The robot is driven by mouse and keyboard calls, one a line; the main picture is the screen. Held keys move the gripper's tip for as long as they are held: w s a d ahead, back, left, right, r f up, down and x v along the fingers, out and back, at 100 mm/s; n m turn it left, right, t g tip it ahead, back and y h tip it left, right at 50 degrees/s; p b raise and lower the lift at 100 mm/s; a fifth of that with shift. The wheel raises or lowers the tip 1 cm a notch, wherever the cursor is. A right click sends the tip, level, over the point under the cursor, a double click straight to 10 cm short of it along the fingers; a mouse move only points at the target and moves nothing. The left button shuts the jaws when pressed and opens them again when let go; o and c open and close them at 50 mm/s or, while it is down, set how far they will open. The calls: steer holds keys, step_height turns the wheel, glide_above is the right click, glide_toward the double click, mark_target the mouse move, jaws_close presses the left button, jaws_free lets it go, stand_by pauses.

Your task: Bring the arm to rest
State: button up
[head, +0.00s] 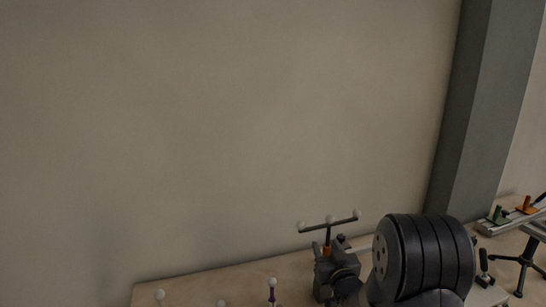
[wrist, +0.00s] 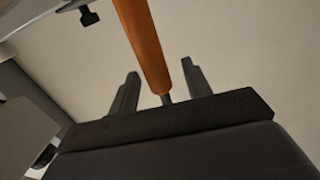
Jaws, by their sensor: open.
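My gripper (wrist: 160,70) shows in the wrist view with its two dark fingers apart, above a wide dark palm. An orange rod (wrist: 146,45) with a thin dark lower end passes between the fingers in the picture. A gap shows on each side of the rod, so the fingers are not closed on it. Its lower end is hidden behind the palm. I cannot make out my gripper for certain in the head view.
The head view has a tan bench (head: 200,284) along a bare wall (head: 230,130). A dark bar with white ball ends (head: 329,224) stands over a grey device. A grey pillar (head: 485,110) is at the right, with orange and green clamps (head: 526,205) on a rail beyond it.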

mark_target(329, 231)
steer(key=shift+f, duration=0.1)
stand_by(0.3)
steer(key=shift+f+b, duration=0.7)
steer(key=shift+b, duration=0.25)
steer(key=shift+s+d, duration=0.1)
steer(key=shift+s, duration=0.25)
steer(key=s+d+b, duration=0.2)
steer(key=s, duration=0.8)
steer(key=w, duration=0.3)
steer(key=w+a+p, duration=0.1)
steer(key=w, duration=0.3)
steer(key=w+a+p, duration=0.1)
steer(key=w, duration=0.3)
steer(key=shift+a+r, duration=0.15)
step_height(329, 231, up, 2)
steer(key=shift+s+p, duration=0.15)
steer(key=shift+p, duration=1.1)
steer(key=shift+r+p, duration=1.1)
steer(key=shift+r, duration=1.6)
